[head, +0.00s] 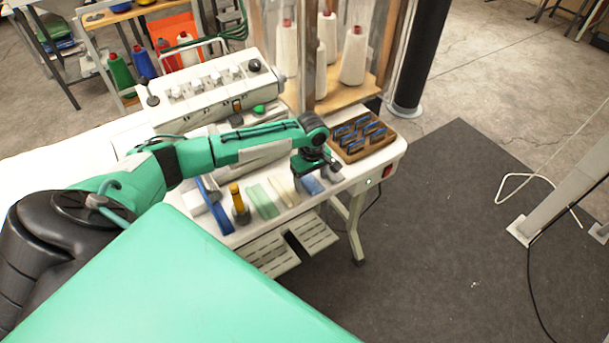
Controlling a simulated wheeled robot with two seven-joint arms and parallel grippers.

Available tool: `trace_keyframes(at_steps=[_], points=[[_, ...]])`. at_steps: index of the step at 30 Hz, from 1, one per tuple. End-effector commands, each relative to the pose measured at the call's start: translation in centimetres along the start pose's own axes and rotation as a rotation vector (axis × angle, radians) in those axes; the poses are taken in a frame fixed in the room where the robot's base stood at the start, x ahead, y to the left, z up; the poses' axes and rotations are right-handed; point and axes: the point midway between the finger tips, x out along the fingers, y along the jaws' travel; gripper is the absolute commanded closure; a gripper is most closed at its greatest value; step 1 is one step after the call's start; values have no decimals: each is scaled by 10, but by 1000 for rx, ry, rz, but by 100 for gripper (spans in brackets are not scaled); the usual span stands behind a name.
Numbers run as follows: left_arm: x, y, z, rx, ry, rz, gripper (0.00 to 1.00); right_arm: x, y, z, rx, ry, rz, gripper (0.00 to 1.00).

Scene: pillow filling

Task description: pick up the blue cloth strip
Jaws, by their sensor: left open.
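The blue cloth strip (311,186) lies on the white sewing table, near its front edge. It is light blue and partly hidden by my left gripper. My left gripper (318,172) is open and points down just above the far part of the strip. I cannot tell whether its fingers touch the cloth. A cream strip (281,190) and green strips (262,200) lie to the left of the blue one. My right gripper is not in view.
A brown box (344,158) with dark blue pieces stands right of the gripper. A sewing machine (205,88) and white thread cones (354,57) stand behind.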

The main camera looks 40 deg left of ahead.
Motion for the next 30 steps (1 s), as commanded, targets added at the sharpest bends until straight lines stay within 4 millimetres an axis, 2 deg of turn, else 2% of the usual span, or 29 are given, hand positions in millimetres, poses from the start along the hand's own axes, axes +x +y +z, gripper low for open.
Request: trace_keyframes(at_steps=[2, 3, 10, 19, 23, 26, 30], points=[[0, 0, 0, 0, 0, 0, 27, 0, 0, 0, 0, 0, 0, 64], [0, 0, 0, 0, 0, 0, 31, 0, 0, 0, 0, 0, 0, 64], [0, 0, 0, 1, 0, 0, 75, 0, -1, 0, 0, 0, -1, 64], [-2, 0, 0, 1, 0, 0, 75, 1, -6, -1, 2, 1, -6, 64], [-9, 0, 0, 1, 0, 1, 75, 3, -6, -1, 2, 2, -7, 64], [-20, 1, -1, 1, 0, 3, 75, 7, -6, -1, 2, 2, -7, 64], [-47, 1, 0, 1, 1, 4, 75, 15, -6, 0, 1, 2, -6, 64]])
